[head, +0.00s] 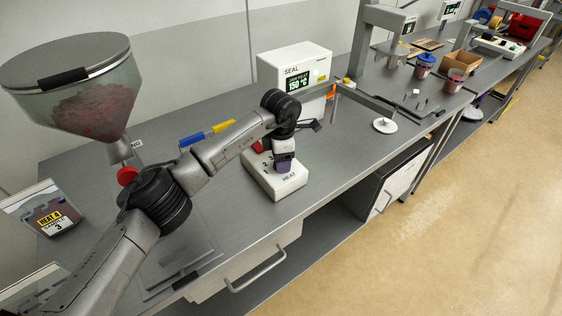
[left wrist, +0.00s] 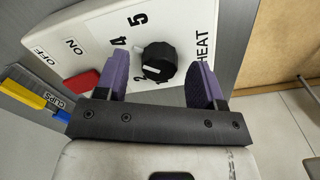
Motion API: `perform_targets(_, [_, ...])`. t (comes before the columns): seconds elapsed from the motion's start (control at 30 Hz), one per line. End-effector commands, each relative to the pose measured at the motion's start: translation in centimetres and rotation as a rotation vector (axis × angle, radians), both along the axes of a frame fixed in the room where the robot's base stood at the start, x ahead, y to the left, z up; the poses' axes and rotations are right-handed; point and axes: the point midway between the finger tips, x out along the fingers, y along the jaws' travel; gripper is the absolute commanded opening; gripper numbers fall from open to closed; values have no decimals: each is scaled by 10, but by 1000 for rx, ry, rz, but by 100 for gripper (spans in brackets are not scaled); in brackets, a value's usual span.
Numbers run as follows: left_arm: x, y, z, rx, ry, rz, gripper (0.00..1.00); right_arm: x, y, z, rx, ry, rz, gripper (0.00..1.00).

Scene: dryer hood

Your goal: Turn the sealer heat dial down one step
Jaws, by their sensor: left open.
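The white sealer control box (head: 262,176), marked HEAT, sits near the bench's front edge. Its black heat dial (left wrist: 158,62) shows in the left wrist view, with the numerals 2, 4 and 5 visible beside it. I cannot tell for sure which numeral the dial points to. My left gripper (head: 284,166) is over the box, and in the left wrist view its two purple fingers (left wrist: 157,82) are apart, one on each side of the dial. I cannot see contact with it. The sealer display (head: 297,83) reads 150 °C. My right gripper is not in view.
A red switch (left wrist: 81,86) is beside ON/OFF labels on the box. Blue and yellow clips (head: 207,132) lie behind my arm. A round white disc (head: 385,125) is to the right.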

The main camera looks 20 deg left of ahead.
Motion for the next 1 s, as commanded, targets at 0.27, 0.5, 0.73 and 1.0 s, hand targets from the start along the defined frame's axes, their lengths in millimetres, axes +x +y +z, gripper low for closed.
perform_targets(0.27, [0,0,-10,-1,0,0,63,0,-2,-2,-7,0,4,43])
perform_targets(0.5, [0,0,-10,-1,0,0,62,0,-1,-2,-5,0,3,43])
perform_targets(0.73, [0,0,-10,-1,0,-1,40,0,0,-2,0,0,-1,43])
perform_targets(1.0, [0,0,-10,-1,-1,-1,14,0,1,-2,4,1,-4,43])
